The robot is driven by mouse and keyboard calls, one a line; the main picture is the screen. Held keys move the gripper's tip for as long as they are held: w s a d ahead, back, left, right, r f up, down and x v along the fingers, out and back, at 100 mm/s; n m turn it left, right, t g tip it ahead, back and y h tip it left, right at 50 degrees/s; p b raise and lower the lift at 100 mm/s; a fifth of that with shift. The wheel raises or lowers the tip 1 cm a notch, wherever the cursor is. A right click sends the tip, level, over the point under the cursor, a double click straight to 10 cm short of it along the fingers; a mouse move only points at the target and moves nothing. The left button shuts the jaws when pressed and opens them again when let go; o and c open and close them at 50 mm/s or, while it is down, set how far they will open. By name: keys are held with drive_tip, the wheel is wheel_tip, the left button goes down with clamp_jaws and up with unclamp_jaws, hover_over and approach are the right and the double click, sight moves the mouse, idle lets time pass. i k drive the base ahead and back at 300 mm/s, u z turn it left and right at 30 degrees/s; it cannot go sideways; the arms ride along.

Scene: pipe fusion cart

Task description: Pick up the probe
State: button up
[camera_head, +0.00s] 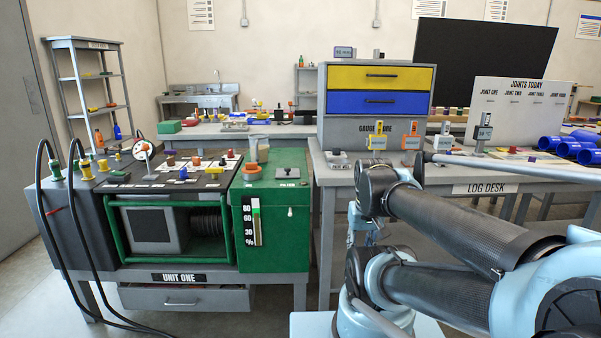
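I cannot pick out the probe with certainty. Three upright instruments with small displays stand on the log desk (465,178): a yellow one (377,140), an orange one (412,138) and a grey one (485,132). A small grey device (338,160) lies at the desk's left end. My arm reaches in from the right, in front of the desk. Small pale blue parts below its nearer joint may be my gripper (364,230). They are partly hidden by the arm, and their fingers cannot be made out.
Unit one, a grey and green cart (272,220), stands left with coloured knobs, a dial (143,150) and black looping cables (75,235). A cabinet with yellow and blue drawers (377,88) stands on the desk. Blue pipes (565,148) lie far right. Floor shows at lower left.

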sight(482, 133)
drive_tip(key=z, duration=1.15)
